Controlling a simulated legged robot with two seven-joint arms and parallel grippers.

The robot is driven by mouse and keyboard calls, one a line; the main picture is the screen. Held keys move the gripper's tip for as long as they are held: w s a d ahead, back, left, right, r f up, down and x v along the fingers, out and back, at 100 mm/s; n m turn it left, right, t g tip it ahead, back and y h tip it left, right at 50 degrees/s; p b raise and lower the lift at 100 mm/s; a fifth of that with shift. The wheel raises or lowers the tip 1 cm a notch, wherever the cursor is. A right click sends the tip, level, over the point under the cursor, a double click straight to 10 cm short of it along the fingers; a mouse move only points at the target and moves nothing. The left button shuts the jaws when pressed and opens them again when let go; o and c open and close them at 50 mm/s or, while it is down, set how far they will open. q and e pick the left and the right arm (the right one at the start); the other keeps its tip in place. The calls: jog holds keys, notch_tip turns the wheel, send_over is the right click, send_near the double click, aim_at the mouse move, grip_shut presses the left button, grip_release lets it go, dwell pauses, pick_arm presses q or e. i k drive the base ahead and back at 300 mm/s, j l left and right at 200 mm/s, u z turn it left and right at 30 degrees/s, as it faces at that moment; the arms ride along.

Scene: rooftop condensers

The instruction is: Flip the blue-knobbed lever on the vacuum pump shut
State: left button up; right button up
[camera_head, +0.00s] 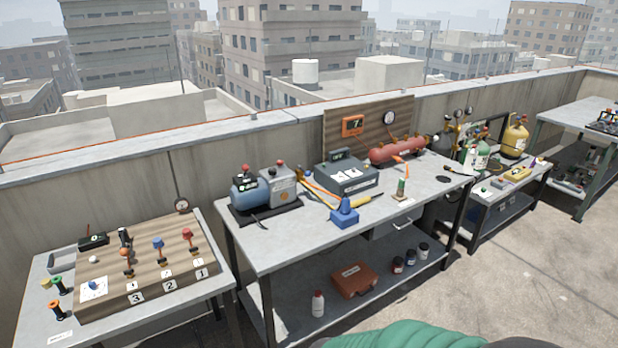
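The vacuum pump (252,194) appears to be the blue cylinder joined to a grey box (284,188), standing on a black base at the left end of the middle table. Small red caps show on its top. A small blue spot (308,173) shows at the pump's right side, by an orange hose; it may be the lever's blue knob, but it is too small to tell its position. Another blue-knobbed lever (158,243) stands upright on the wooden board at left, between an orange-knobbed and a red-knobbed one. Neither of my grippers is in view.
The middle table (275,245) also holds a blue block (345,217), a grey device (346,178) and a red tank (397,151). The left table carries the numbered lever board (150,287). Gas cylinders (515,141) stand at right. Open concrete floor (520,265) lies at lower right.

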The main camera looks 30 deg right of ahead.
aim_at(307, 173)
jog(key=i+l+z, duration=0.3)
jog(key=i+l, duration=0.4)
jog(key=l, duration=0.25)
jog(key=i+l+z, duration=0.3)
jog(key=i+l, duration=0.5)
jog(key=i+j, duration=0.2)
jog(key=i, duration=0.2)
